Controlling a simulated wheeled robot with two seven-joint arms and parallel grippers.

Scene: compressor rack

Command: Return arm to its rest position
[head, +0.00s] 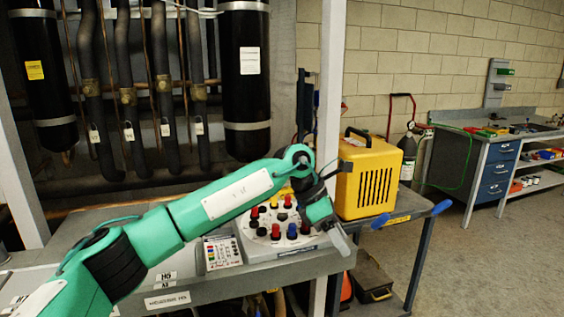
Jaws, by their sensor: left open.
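My left arm (165,230), teal with a white plate, reaches in from the lower left across the grey bench. My left gripper (345,241) is at its far end, small and partly seen at the bench's right edge. It is open, and I see nothing held in it. It is beside the grey panel (258,240) with several red, blue and black knobs, just to the panel's right. The arm hides part of the bench and panel. My right gripper is not in view.
A yellow slotted machine (368,180) stands on a cart (408,212) close behind the gripper. A pale upright post (329,90) rises near the wrist. Black cylinders (245,75) and pipes fill the rack behind. Open floor (480,265) lies to the right, before a workbench (490,165).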

